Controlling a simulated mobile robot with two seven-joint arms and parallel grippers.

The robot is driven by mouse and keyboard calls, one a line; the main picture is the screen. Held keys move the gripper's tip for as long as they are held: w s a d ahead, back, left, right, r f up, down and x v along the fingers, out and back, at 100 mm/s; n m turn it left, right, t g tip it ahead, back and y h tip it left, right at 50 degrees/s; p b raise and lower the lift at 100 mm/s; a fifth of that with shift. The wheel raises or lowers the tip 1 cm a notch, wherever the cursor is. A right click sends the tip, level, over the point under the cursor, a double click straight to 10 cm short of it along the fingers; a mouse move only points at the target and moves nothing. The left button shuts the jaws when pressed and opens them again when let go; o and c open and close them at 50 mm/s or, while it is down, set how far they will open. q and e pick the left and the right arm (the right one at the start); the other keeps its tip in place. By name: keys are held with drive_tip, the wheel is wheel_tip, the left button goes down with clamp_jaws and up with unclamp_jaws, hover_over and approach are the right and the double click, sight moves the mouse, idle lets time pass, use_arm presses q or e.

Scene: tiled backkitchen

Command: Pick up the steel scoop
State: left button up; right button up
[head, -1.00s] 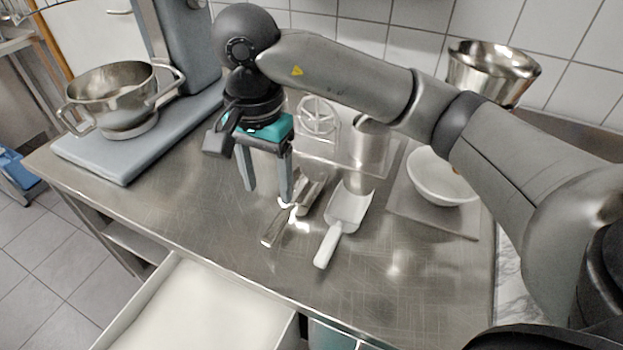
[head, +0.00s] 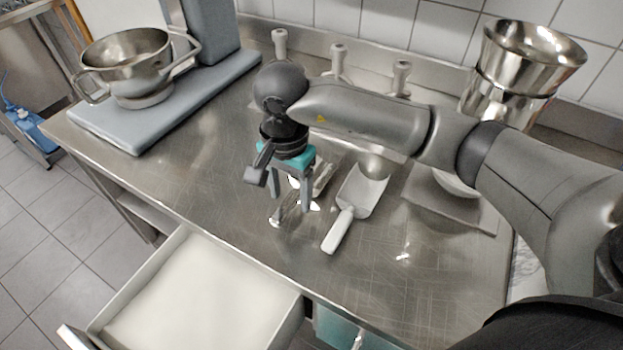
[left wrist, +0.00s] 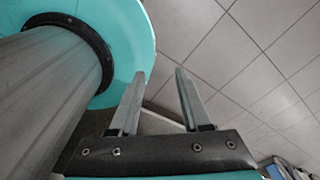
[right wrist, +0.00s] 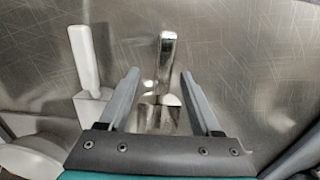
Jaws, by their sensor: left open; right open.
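The steel scoop (head: 279,217) lies on the steel worktop, shiny and partly hidden behind my right gripper in the head view. My right gripper (head: 290,206) is open and points down over it. In the right wrist view, the scoop's handle (right wrist: 167,48) shows upright in the picture, in line with the gap between the open fingers (right wrist: 160,72). Its lower part runs back between the fingers. I cannot tell how high the fingertips are above it. My left gripper (left wrist: 160,72) is open and empty, above the tiled floor in the left wrist view.
A white scoop (head: 347,214) lies close to the right of the steel one. A grey board (head: 470,213) with a mostly hidden bowl is further right. An open white drawer (head: 200,300) juts out in front.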

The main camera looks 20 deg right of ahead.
sight(289, 202)
drive_tip(key=f, duration=0.4)
drive_tip(key=shift+w+a+f, duration=0.15)
drive_tip(key=shift+a, duration=0.05)
drive_tip(key=shift+c, duration=0.2)
clamp_jaws()
idle(0.4)
